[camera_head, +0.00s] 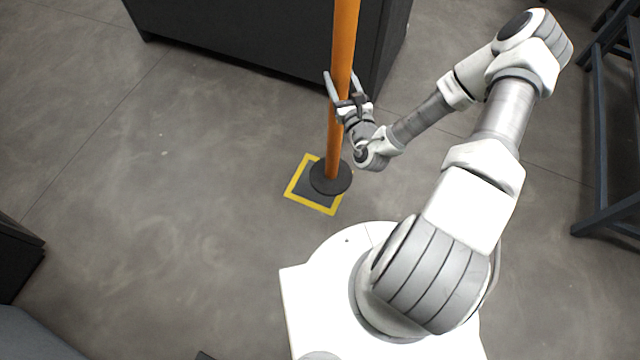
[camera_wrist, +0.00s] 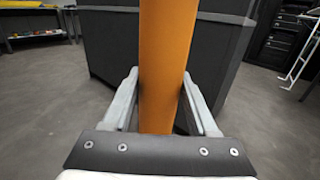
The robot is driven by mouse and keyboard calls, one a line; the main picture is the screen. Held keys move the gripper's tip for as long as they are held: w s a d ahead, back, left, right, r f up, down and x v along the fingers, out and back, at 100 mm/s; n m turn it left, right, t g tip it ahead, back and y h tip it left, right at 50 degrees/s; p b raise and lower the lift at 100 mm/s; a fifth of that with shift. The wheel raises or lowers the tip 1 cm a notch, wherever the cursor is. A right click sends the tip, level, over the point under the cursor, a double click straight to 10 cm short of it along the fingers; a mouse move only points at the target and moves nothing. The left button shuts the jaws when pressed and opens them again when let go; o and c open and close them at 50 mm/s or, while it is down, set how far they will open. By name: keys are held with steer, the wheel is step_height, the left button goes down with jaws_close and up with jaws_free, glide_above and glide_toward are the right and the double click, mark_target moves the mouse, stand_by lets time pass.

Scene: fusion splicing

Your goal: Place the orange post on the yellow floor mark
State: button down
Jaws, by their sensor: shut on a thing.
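The orange post (camera_head: 343,60) stands upright on a round black base (camera_head: 331,178). In the head view the base overlaps the upper right part of the yellow floor mark (camera_head: 299,181), a yellow square outline with a dark inside. The base covers the mark's far right corner. I cannot tell whether the base touches the floor. My gripper (camera_head: 342,88) is shut on the post's shaft, well above the base. In the wrist view the orange post (camera_wrist: 166,60) runs between the two fingers of my gripper (camera_wrist: 164,92), and its base is out of view.
A dark cabinet (camera_head: 240,40) stands close behind the post. A dark metal frame (camera_head: 607,140) stands at the right, and a black box (camera_head: 15,255) at the left edge. The floor (camera_head: 150,200) left of the mark is clear. A server rack (camera_wrist: 283,40) shows in the wrist view.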

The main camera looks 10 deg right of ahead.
step_height(320, 180, down, 5)
steer(key=s+d+n+y, duration=0.1)
steer(key=d+y, duration=0.1)
steer(key=d, duration=0.1)
steer(key=w+a+f+b, duration=0.7)
steer(key=w+f, duration=0.2)
steer(key=f, duration=0.2)
steer(key=shift+f, duration=0.55)
steer(key=shift+c, duration=0.9)
jaws_free()
steer(key=shift+s+f, duration=0.1)
steer(key=shift+f, duration=0.05)
